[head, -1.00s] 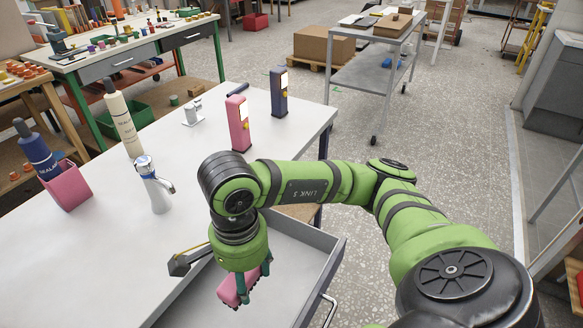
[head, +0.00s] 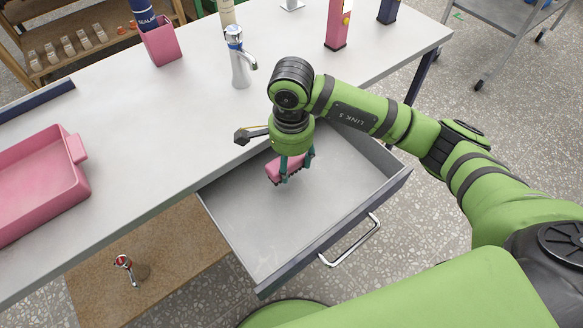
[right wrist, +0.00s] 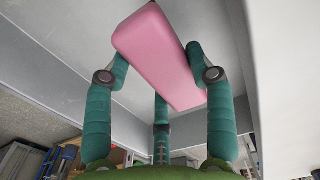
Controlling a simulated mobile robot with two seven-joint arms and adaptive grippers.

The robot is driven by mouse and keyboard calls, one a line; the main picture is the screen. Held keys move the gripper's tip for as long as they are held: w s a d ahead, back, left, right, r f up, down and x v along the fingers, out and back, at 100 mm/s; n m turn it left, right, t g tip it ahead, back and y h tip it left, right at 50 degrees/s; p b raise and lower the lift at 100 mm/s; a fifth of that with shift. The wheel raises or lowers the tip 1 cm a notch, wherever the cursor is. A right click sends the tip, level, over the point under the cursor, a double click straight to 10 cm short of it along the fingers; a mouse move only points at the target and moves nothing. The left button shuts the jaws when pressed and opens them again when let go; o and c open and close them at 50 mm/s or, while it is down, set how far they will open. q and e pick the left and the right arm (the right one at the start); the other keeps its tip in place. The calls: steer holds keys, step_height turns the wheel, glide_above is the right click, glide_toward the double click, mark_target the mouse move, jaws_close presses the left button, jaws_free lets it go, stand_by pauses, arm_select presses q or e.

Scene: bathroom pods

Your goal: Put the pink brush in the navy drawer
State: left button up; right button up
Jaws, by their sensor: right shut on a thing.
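The pink brush (head: 272,173) is in my right gripper (head: 291,174), over the inside of the open drawer. In the right wrist view the pink block (right wrist: 160,55) sits between the teal fingers, with the grey drawer interior behind it. My right gripper points down and is shut on it. The drawer (head: 265,220) has a pale grey inside, a dark navy front and a silver handle (head: 350,241). It is pulled out from under the white worktop and otherwise looks empty. I cannot tell whether the brush touches the drawer floor. My left gripper is not in view.
A silver tap (head: 238,58), a pink cup (head: 161,42) and a pink upright device (head: 338,25) stand on the worktop (head: 160,130). A pink tray (head: 40,185) lies at left. A dark hammer-like tool (head: 250,134) lies near the drawer's back edge.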

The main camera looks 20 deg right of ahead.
mark_target(291, 172)
steer(key=shift+f, duration=0.4)
step_height(291, 172, down, 3)
steer(key=shift+f+p, duration=0.1)
steer(key=shift+p, duration=0.35)
steer(key=shift+f+b, duration=0.3)
steer(key=shift+b, duration=0.05)
steer(key=o, duration=1.2)
steer(key=shift+r, duration=0.1)
